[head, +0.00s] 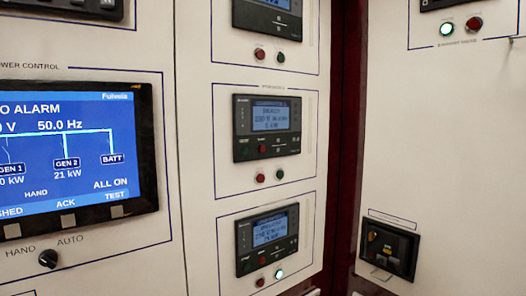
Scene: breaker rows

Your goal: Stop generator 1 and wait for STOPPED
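My gripper is not in view. A large power control screen (70,150) at the left, cut by the picture edge, reads "O ALARM", "50.0 Hz", "GEN 1" with a cut-off figure ending in "0 kW", "GEN 2" at 21 kW, "BATT", "HAND" and "ALL ON". No "STOPPED" is readable. Three controller modules stand in a column: top (268,18), middle (267,127) and bottom (267,238). Their small display text is too blurred to read, so I cannot tell which is generator 1. Under the bottom module are a red button (260,282) and a lit green-white lamp (279,274).
A HAND/AUTO knob (48,258) sits below the screen. Red (260,177) and green (280,174) buttons sit under the middle module. The right cabinet carries a lit green lamp (446,29), a red one (475,23) and a black breaker-like unit (389,246). A dark red gap (347,130) separates the cabinets.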

